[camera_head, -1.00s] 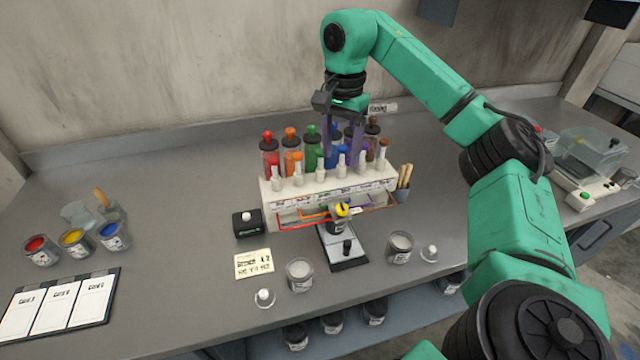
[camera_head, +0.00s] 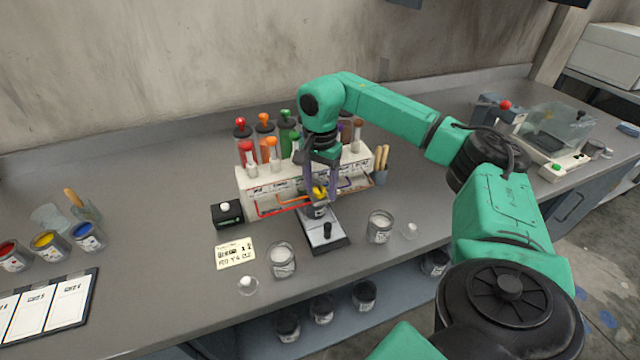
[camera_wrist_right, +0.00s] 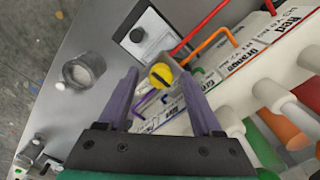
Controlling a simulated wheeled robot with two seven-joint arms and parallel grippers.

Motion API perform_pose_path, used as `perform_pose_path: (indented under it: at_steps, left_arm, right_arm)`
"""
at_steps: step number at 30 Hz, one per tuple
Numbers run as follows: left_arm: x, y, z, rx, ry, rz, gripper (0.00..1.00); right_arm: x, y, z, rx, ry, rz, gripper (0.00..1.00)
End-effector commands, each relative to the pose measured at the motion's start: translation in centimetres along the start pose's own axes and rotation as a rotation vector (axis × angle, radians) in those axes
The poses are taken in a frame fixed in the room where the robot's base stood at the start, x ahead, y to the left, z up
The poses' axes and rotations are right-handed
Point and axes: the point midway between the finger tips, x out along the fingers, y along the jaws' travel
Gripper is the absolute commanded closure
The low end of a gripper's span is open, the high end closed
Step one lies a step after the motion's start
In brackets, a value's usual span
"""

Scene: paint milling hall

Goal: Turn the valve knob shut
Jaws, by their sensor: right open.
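The yellow valve knob (camera_head: 319,192), with a dark bar across its top, sits where the coloured pipes meet in front of the white dispenser rack (camera_head: 252,181). In the right wrist view the knob (camera_wrist_right: 161,76) lies between the two purple fingertips, with a gap visible on each side. My right gripper (camera_head: 322,188) points down at the knob, open and empty; its fingers partly hide the knob in the head view. Contact cannot be made out. My left gripper is not in view.
Below the knob is a silver plate (camera_head: 335,243) with a black knob (camera_head: 326,230). Glass jars (camera_head: 282,260) (camera_head: 380,227) stand on both sides. A black box (camera_head: 227,216) and a card (camera_head: 236,253) lie left. Bottles (camera_head: 286,128) stand behind the rack.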

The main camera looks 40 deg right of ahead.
Motion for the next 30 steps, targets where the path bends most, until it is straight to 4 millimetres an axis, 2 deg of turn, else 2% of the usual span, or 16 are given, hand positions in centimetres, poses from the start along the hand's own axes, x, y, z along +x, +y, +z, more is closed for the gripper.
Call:
perform_pose_path:
  at_steps: [1,3,6,19,30]
  left_arm:
    - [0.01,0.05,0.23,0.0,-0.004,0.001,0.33]
    - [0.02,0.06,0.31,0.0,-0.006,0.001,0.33]
    - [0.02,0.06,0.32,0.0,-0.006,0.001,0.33]
    - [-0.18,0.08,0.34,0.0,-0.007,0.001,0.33]
    - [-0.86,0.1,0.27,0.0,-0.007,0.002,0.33]
  right_arm:
    - [-0.01,-0.01,0.0,0.0,0.0,0.0,0.41]
    - [-0.02,-0.01,0.0,0.0,0.0,0.0,0.68]
    - [-0.04,-0.02,0.0,0.0,0.0,-0.001,1.0]
    - [-0.17,-0.05,-0.01,0.059,0.0,-0.002,1.0]
    - [-0.25,-0.06,-0.01,0.321,-0.001,-0.002,1.0]
